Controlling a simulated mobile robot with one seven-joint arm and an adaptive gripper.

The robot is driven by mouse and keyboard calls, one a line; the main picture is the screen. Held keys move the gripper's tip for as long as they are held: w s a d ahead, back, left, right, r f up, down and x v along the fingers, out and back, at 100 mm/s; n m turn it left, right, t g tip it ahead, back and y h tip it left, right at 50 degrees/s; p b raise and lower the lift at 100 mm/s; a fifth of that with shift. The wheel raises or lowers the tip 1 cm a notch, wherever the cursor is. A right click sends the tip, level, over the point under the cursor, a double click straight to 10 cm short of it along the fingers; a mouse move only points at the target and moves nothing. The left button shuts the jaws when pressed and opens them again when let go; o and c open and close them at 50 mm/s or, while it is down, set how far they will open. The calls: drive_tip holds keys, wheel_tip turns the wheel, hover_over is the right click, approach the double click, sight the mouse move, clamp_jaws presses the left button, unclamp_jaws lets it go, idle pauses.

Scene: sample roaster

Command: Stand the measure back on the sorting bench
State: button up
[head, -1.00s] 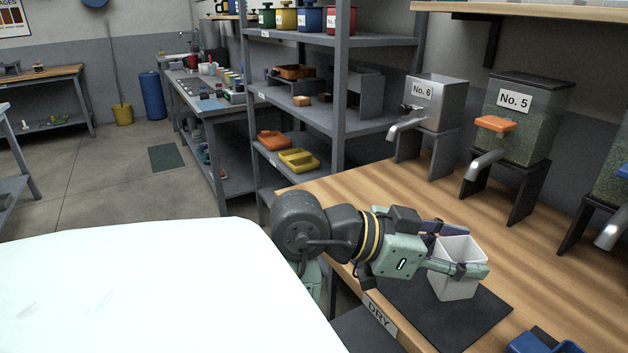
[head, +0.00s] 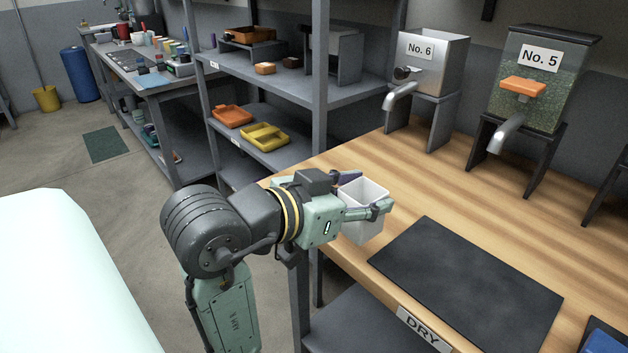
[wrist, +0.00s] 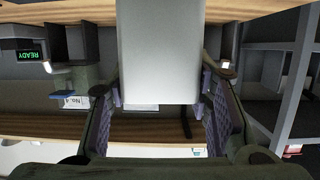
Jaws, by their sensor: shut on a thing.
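The measure is a white, square, open-topped cup (head: 364,218), held upright by my gripper (head: 364,197). One finger lies along each side of it, and the gripper is shut on it. It is at the left end of the wooden bench, left of the black mat (head: 466,288); whether its base touches the wood I cannot tell. In the wrist view the measure (wrist: 160,50) fills the middle between the two purple-padded fingers (wrist: 162,108). I cannot see into its bottom. No bench labelled as the sorting bench can be made out.
The wooden bench (head: 430,190) carries a DRY label on its front edge. Dispensers No. 6 (head: 432,68) and No. 5 (head: 530,95) stand at its back. A grey shelf rack (head: 290,90) with orange and yellow trays is behind my arm. A grey counter (head: 140,70) stands far left.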

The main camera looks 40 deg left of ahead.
drive_tip(key=shift+a, duration=0.65)
drive_tip(key=shift+w+a+f+p, duration=0.7)
drive_tip(key=shift+w+a+f, duration=0.15)
drive_tip(key=shift+w+a, duration=1)
drive_tip(key=shift+w+a+f+p, duration=0.8)
drive_tip(key=shift+w+a, duration=0.8)
drive_tip(key=shift+a, duration=0.45)
drive_tip(key=shift+w+a+f+p, duration=0.6)
drive_tip(key=shift+w+a+f, duration=0.3)
drive_tip(key=shift+w+a, duration=0.95)
drive_tip(key=shift+s+a, duration=0.1)
drive_tip(key=shift+f, duration=0.15)
drive_tip(key=o, duration=1.4)
